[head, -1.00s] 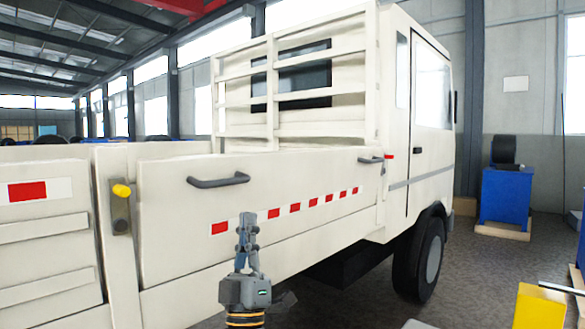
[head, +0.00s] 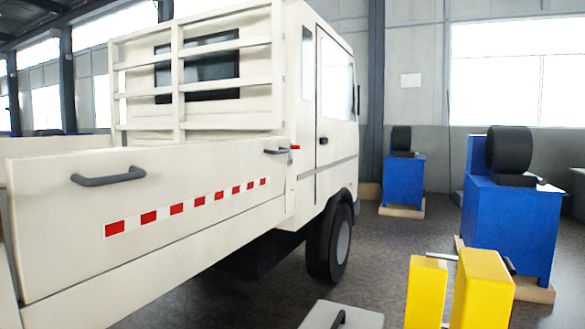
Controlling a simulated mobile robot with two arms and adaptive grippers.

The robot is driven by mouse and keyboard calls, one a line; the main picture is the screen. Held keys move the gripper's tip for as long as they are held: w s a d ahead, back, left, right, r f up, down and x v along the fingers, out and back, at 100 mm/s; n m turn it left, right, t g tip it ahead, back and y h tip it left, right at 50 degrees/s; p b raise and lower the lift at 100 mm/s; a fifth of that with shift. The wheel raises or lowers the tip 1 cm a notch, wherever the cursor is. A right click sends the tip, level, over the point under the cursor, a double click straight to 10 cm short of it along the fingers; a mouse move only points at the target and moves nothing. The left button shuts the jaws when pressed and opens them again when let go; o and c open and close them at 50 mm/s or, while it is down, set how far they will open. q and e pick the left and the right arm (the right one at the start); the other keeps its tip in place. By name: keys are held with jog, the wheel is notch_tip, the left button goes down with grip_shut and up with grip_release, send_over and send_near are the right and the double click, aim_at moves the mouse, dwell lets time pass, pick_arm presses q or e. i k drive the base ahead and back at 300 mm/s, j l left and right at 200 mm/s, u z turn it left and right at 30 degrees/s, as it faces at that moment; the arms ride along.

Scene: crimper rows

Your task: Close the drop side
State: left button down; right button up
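The white truck's drop side (head: 60,235) stands upright along the bed at the left. It has a dark grip handle (head: 108,176), a red-and-white reflective strip (head: 186,206) and a second, smaller handle (head: 277,151) at its cab end. A small red piece (head: 295,147) shows on the post beside that handle. From here I cannot tell whether the panel is latched. Neither of my grippers is in view.
The cab (head: 325,110) and front wheel (head: 332,245) are beyond the panel. Yellow blocks (head: 455,290) and a grey box with a black handle (head: 318,316) are in front. Blue stands (head: 510,225) are at the right. Floor between wheel and stands is clear.

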aim_at(76, 217)
jog(key=i+j+z, duration=0.15)
jog(key=z, duration=0.35)
jog(key=i+j+z, duration=0.2)
jog(key=z, duration=0.3)
jog(key=i+j+z, duration=0.15)
jog(key=j+z, duration=0.15)
jog(key=z, duration=0.2)
